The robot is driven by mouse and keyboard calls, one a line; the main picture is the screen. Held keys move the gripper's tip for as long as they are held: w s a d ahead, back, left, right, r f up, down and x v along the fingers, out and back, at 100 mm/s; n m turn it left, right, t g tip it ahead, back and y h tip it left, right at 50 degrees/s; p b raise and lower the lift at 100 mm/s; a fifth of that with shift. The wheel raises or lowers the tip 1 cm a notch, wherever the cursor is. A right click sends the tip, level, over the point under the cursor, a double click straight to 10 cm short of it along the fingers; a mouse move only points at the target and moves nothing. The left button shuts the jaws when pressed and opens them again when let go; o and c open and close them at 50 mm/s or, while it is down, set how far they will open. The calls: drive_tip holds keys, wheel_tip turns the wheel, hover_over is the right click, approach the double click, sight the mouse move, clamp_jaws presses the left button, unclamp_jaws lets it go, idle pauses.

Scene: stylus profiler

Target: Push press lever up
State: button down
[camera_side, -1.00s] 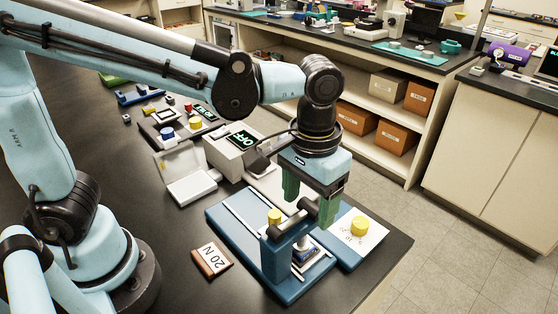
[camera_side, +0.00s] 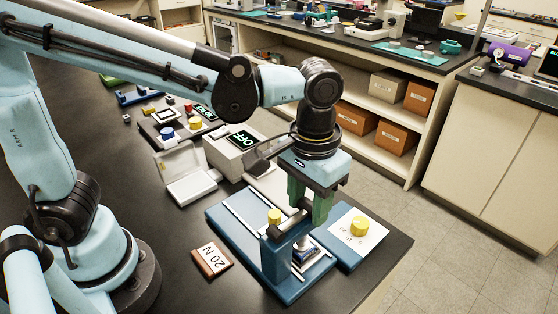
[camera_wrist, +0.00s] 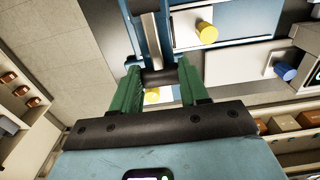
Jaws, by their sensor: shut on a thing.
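The blue press (camera_side: 276,258) stands on the dark bench near its front corner, on a blue base plate. Its press lever (camera_side: 290,224) is a grey bar sloping up to the right from the press post, with a dark handle at its end. In the wrist view the dark handle (camera_wrist: 160,77) lies crosswise between the fingertips. My gripper (camera_side: 308,208) points down over the press, with green fingers shut on the lever handle; it also shows in the wrist view (camera_wrist: 160,78). The fingers hide part of the handle in the side view.
A yellow knob (camera_side: 274,216) shows beside the lever. A yellow cylinder (camera_side: 359,226) stands on a white card to the right. A "20 N" sign (camera_side: 212,260) lies left of the press. A box with an "OFF" display (camera_side: 238,143) and an open white case (camera_side: 190,182) stand behind.

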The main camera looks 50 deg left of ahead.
sight(291, 221)
drive_tip(key=shift+r, duration=0.15)
drive_tip(key=t, duration=0.1)
drive_tip(key=s+r+t, duration=0.1)
drive_tip(key=t, duration=0.1)
drive_tip(key=r+t, duration=0.1)
drive_tip(key=shift+s, duration=0.25)
drive_tip(key=shift+s+r+t, duration=0.35)
drive_tip(key=shift+t, duration=0.5)
drive_tip(key=shift+s+r+t, duration=0.3)
drive_tip(key=shift+s+t, duration=0.05)
drive_tip(key=shift+t, duration=0.45)
drive_tip(key=shift+s+r+t, duration=0.35)
drive_tip(key=shift+t, duration=0.5)
drive_tip(key=c, duration=0.6)
unclamp_jaws()
drive_tip(key=shift+o, duration=0.2)
drive_tip(key=shift+s+r, duration=0.1)
